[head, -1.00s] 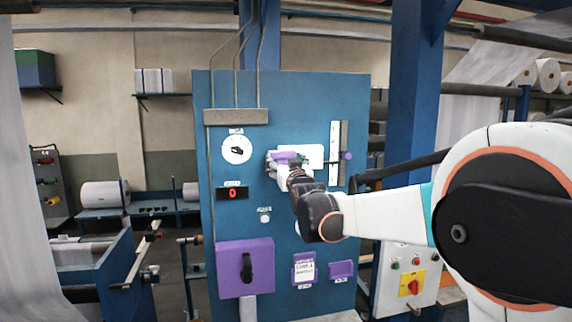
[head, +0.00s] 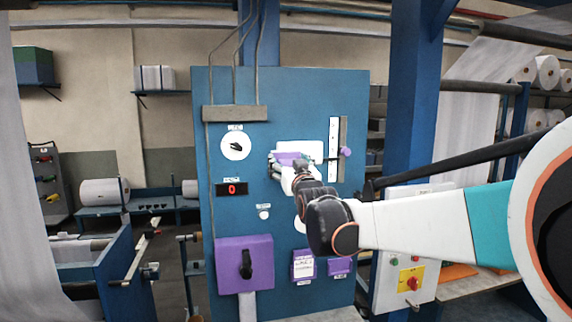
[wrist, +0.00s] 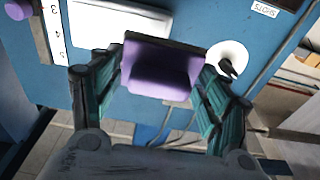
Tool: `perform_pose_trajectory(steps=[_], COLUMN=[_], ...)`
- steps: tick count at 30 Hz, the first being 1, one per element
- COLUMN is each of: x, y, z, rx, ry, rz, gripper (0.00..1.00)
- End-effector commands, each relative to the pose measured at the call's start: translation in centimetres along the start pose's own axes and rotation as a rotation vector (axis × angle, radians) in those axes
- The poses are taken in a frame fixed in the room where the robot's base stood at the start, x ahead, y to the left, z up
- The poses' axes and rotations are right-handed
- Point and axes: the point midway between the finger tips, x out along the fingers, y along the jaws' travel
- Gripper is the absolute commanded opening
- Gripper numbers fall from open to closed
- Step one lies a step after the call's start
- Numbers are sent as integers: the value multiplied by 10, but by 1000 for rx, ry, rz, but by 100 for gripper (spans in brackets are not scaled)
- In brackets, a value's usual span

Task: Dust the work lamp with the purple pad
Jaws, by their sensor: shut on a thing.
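My gripper (head: 284,168) is shut on the purple pad (head: 288,157), in front of the blue panel. In the wrist view the pad (wrist: 163,68) sits between the two fingers of my gripper (wrist: 160,82), its dark edge up. A white rectangular plate (head: 314,150), which looks like the work lamp, is on the panel just behind and right of the pad. In the wrist view this white plate (wrist: 112,28) lies up and left of the pad. I cannot tell whether the pad touches it. My gripper partly hides the plate in the head view.
The blue panel (head: 220,145) also carries a round white dial (head: 236,146), a red digit display (head: 232,189), a slider with a purple knob (head: 345,152), a purple box with a black handle (head: 244,264) and purple holders (head: 303,266) below. A blue post (head: 413,100) stands right.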

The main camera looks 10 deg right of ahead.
Motion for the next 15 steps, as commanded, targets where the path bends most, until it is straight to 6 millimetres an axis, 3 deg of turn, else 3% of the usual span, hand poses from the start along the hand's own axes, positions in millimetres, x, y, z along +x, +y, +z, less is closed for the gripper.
perform_pose_trajectory(steps=[7, 15], x=[-4, -26], y=[0, 0], z=[-1, -4], rx=[0, 0], ry=[0, 0], rz=[0, 0], gripper=[51, 51])
